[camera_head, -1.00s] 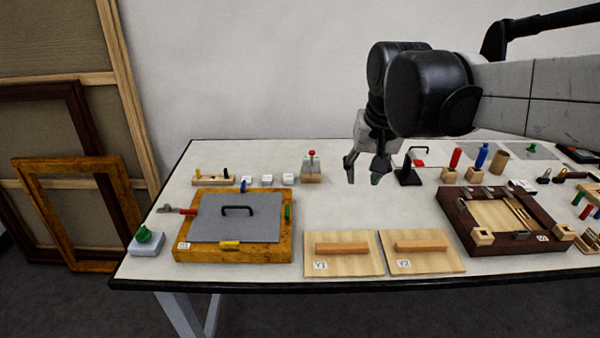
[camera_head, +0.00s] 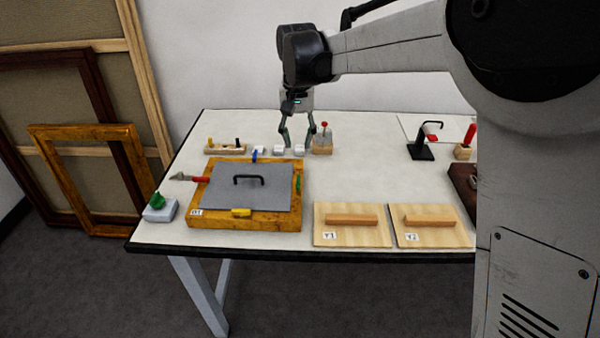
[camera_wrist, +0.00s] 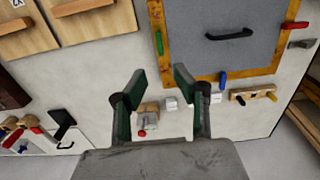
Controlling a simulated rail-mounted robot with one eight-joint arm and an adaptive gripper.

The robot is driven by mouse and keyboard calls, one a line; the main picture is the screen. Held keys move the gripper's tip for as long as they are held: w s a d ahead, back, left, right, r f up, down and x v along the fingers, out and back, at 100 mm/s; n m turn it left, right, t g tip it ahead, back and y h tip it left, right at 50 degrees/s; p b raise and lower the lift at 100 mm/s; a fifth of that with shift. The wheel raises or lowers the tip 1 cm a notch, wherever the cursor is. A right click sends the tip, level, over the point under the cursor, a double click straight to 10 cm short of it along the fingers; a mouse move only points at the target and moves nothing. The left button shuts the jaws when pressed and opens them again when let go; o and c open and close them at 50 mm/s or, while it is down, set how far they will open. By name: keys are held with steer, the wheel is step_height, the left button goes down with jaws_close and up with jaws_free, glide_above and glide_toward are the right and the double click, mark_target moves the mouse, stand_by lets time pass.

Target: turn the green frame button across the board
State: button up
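The green frame button (camera_head: 298,184) is a small bar on the right rail of the gilt frame (camera_head: 245,222). It lies lengthwise along the rail, beside the grey board (camera_head: 225,195) with its black handle (camera_head: 248,180). In the wrist view the green button (camera_wrist: 159,43) shows beyond my fingertips, near the frame's edge. My gripper (camera_head: 298,143) is open and empty, behind the frame and its button, near the small white blocks. The gripper does not touch the button.
Blue (camera_head: 254,156), yellow (camera_head: 241,212) and red (camera_head: 200,179) pieces sit around the frame. A wooden block with a red-topped pin (camera_head: 323,139) stands right of my gripper. Panels Y1 (camera_head: 352,238) and Y2 (camera_head: 432,237) lie front right. Bare table lies right of the frame.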

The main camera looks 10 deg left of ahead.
mark_target(298, 180)
step_height(298, 180, down, 13)
steer(key=shift+f, duration=0.2)
stand_by(0.3)
steer(key=shift+c, duration=0.3)
jaws_close()
